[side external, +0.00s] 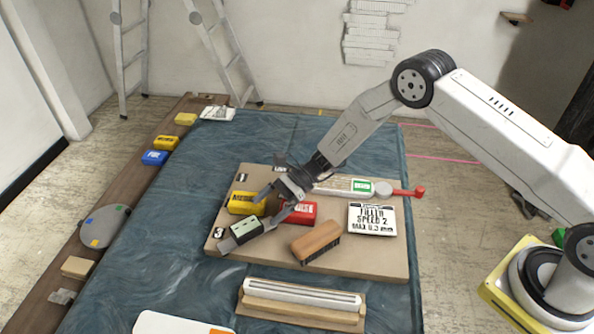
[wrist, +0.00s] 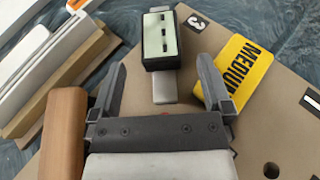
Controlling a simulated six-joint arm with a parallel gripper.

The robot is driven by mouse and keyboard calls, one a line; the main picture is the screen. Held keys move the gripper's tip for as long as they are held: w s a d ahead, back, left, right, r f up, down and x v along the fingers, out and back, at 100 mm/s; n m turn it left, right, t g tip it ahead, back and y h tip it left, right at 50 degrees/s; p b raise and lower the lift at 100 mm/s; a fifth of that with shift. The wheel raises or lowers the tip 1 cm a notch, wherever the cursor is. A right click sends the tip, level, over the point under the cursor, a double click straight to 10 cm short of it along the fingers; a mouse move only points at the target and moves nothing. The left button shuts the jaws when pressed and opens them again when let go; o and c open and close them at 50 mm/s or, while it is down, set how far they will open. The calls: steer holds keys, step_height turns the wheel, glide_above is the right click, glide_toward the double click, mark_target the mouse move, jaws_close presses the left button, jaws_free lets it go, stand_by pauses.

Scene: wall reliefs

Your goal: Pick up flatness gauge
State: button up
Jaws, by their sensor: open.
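A dark block with a pale green face and dark slots (side external: 246,228), seemingly the flatness gauge, lies near the left corner of the tan board (side external: 395,262). Grey metal ends stick out from it. In the wrist view the gauge (wrist: 161,36) is ahead of my gripper, its near metal end between the lines of the fingers. My gripper (side external: 270,207) is open and empty, above the board beside the gauge. It also shows in the wrist view (wrist: 162,78), with the fingers apart. I cannot tell its exact height above the gauge.
A yellow "MEDIUM" block (wrist: 240,70) is close to the right finger. A wooden brush (side external: 315,240) and red block (side external: 301,213) are near. A white card (side external: 372,220) and long tool with a red end (side external: 405,192) lie right. A wooden tray (side external: 300,316) holds a white bar.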

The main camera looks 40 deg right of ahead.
mark_target(247, 225)
steer(key=shift+x, duration=3.8)
jaws_close()
steer(key=shift+r, duration=0.1)
steer(key=shift+r, duration=0.8)
steer(key=s+d+r, duration=0.5)
steer(key=s+r, duration=0.6)
steer(key=s, duration=0.1)
steer(key=shift+s+d, duration=0.4)
